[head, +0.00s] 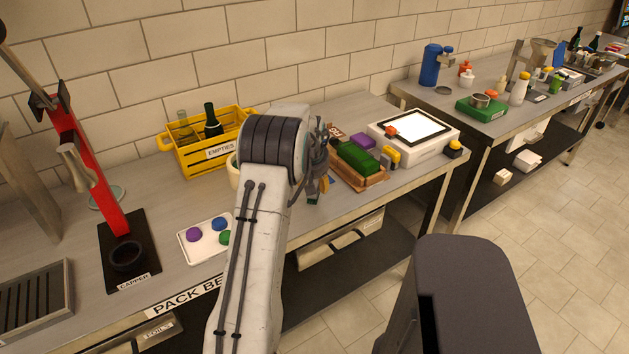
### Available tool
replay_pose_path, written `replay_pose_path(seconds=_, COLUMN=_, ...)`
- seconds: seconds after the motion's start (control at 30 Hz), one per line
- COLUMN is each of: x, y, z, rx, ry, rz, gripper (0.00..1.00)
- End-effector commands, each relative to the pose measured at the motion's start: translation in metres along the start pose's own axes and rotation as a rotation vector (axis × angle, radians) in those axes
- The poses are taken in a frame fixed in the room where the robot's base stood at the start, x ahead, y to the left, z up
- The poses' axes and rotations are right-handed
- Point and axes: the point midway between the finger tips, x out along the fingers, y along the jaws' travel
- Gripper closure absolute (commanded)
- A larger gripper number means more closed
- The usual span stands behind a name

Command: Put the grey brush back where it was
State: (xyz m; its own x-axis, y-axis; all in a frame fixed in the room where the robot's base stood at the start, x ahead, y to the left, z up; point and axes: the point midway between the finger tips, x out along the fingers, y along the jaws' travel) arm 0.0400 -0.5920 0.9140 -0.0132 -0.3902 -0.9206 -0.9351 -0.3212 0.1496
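I cannot make out a grey brush anywhere in the head view. My gripper (319,172) is over the pack bench, seen from behind and partly covered by my own arm. Its fingertips are too small and overlapped to tell open from shut. Small green, yellow and blue bits show just under it, and I cannot tell whether they are held or lie on the bench. A wooden tray (373,184) with green blocks (357,158) stands just right of my gripper.
A yellow crate of bottles (179,158) stands behind left. A white tray with coloured caps (195,253) lies left of my arm, and a red capper (88,165) farther left. A white light box (387,135) stands right.

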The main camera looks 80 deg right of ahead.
Motion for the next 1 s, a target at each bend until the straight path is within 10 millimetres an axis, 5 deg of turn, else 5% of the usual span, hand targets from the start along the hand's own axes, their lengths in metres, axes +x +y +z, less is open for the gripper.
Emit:
replay_pose_path(seconds=0.3, x=-0.0001, y=0.0000, z=0.0000, rx=0.000, ry=0.000, rz=0.000, gripper=0.57)
replay_pose_path(seconds=0.63, x=-0.0001, y=0.0000, z=0.0000, rx=0.000, ry=0.000, rz=0.000, gripper=0.25)
replay_pose_path(seconds=1.0, x=-0.0053, y=0.0001, z=-0.0003, rx=0.000, ry=0.000, rz=0.000, gripper=0.25)
